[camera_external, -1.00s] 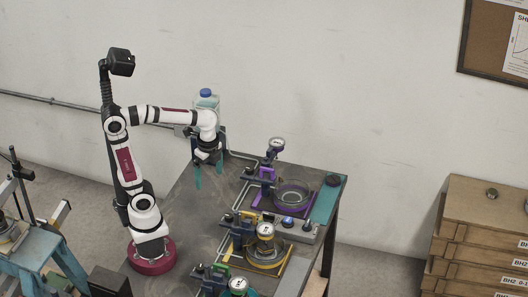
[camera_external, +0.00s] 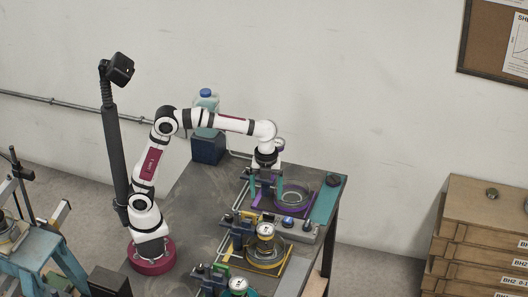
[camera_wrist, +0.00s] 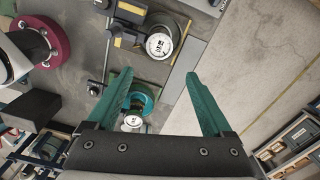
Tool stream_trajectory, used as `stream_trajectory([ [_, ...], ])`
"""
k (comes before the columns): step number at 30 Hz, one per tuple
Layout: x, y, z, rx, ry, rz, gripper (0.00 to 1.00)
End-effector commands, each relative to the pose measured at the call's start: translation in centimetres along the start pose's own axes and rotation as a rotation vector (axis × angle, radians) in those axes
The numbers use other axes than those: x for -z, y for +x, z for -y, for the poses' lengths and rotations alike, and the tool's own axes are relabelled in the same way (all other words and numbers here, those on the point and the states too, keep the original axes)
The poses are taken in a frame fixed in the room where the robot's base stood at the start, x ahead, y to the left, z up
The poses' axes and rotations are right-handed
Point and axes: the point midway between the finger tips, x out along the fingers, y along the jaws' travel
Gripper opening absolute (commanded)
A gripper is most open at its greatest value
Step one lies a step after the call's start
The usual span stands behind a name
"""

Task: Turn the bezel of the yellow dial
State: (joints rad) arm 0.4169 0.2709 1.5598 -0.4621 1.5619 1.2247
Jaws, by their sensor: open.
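The yellow dial (camera_external: 265,230) has a white round face and sits over a yellow-based ring fixture (camera_external: 268,262) in the middle of the bench row. My gripper (camera_external: 267,192) is open and empty, its teal fingers pointing down in front of the purple fixture, farther back than the yellow dial and apart from it. In the wrist view my gripper (camera_wrist: 159,74) spreads its two teal fingers wide. A white dial that looks like the yellow one (camera_wrist: 159,45) shows beyond the fingertips. Its bezel marks are too small to read.
A teal dial (camera_external: 238,285) is at the front. A grey box with blue knobs (camera_external: 288,222) lies between fixtures. A bottle (camera_external: 206,98) stands at the back.

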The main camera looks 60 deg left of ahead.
Motion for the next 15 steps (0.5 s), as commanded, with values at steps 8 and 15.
stream_trajectory([
  [8,-0.1,8.3,-0.2,-0.006,-0.005,0.000,0.85],
  [15,-0.1,13.0,-0.1,-0.001,-0.006,0.001,0.85],
])
